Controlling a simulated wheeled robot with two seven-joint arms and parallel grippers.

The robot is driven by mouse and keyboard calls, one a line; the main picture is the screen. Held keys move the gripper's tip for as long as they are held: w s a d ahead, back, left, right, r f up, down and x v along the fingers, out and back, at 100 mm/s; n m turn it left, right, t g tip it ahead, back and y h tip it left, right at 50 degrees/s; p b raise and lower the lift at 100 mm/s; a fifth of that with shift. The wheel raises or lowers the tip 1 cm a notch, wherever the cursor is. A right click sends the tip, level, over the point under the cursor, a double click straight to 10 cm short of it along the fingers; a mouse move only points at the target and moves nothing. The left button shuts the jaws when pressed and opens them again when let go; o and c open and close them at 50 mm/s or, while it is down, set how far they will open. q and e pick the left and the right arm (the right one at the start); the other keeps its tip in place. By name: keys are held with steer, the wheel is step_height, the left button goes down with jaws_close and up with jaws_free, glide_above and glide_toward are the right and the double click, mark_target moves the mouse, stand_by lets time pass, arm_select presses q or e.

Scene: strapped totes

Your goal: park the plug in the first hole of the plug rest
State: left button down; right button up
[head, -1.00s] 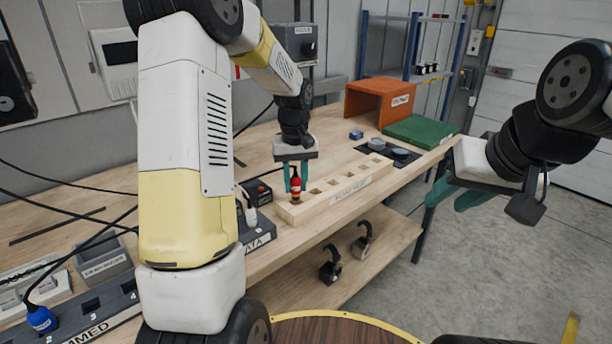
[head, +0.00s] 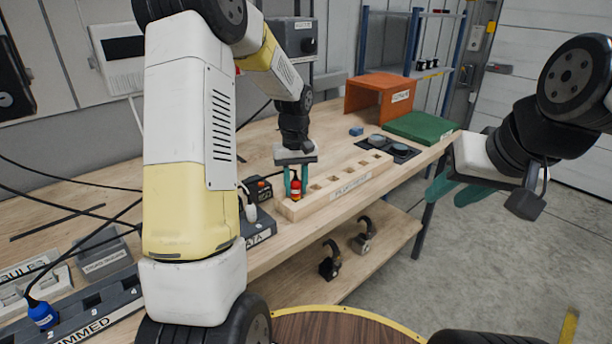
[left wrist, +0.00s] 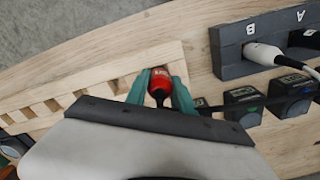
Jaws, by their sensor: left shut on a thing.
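The wooden plug rest (head: 334,194) lies along the bench's front edge, with a row of square holes in its top. It also shows in the left wrist view (left wrist: 90,88). My left gripper (head: 296,184) is shut on the red plug (head: 296,189), which is upright at the rest's left end, where the first hole lies. In the left wrist view the plug (left wrist: 160,82) sits between the teal fingers, at the end of the row. The plug's lower tip is hidden, so I cannot tell how deep it sits. My right gripper (head: 456,190) is open and empty, off the bench's right side.
A grey block (head: 258,229) with a white plug stands left of the rest, beside small dark boxes. A blue plug (head: 42,314) is in the block at front left. An orange box (head: 378,97) and green pad (head: 420,127) stand behind. My left arm hides part of the bench.

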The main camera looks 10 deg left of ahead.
arm_select(q)
steer(key=shift+f, duration=0.25)
steer(key=c, duration=1)
jaws_free()
steer(key=shift+r, duration=0.1)
step_height(320, 180, up, 8)
steer(key=shift+s, duration=0.1)
steer(key=s+d+r+m+t+h, duration=0.1)
steer(key=s+r, duration=0.4)
steer(key=s, duration=0.7)
steer(key=s+d+r+m+t+h, duration=0.1)
steer(key=s+r+m+t, duration=0.3)
steer(key=s, duration=0.8)
steer(key=shift+r+t, duration=0.6)
steer(key=shift+r, duration=0.35)
